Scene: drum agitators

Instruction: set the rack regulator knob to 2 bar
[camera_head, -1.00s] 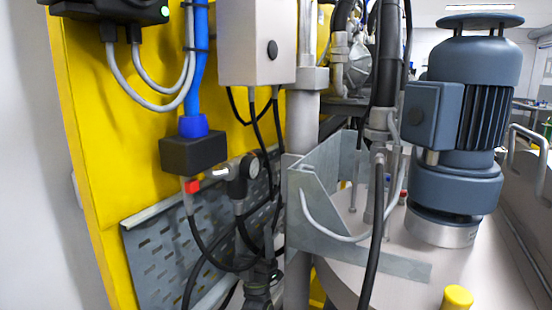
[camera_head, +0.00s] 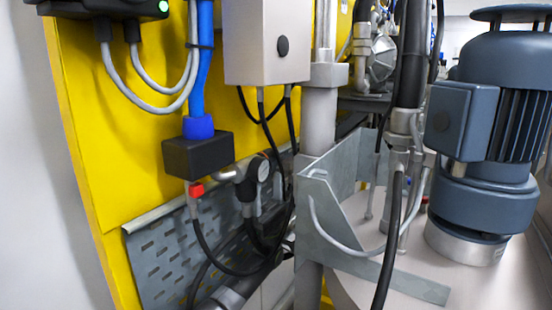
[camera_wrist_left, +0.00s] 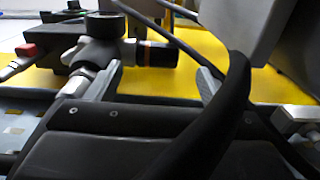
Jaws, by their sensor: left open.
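The rack regulator (camera_head: 246,188) sits in front of the perforated grey panel in the head view, with a small round gauge (camera_head: 263,170) facing right. The gauge's reading is too small to make out. In the left wrist view the regulator knob (camera_wrist_left: 156,55) is a black cylinder with an orange ring, beside the dark round regulator body (camera_wrist_left: 92,48). My left gripper (camera_wrist_left: 154,78) is open, its two grey fingers apart, with the knob showing in the gap between them. I cannot tell whether they touch it. My right gripper is not in view.
Black hoses hang around the regulator, and a dark cable (camera_wrist_left: 235,90) crosses the right of the wrist view. A black block (camera_head: 198,155) with a red fitting (camera_head: 196,190) is left of it. A grey box (camera_head: 266,45) is above; a bracket (camera_head: 335,225) and motor (camera_head: 490,130) are right.

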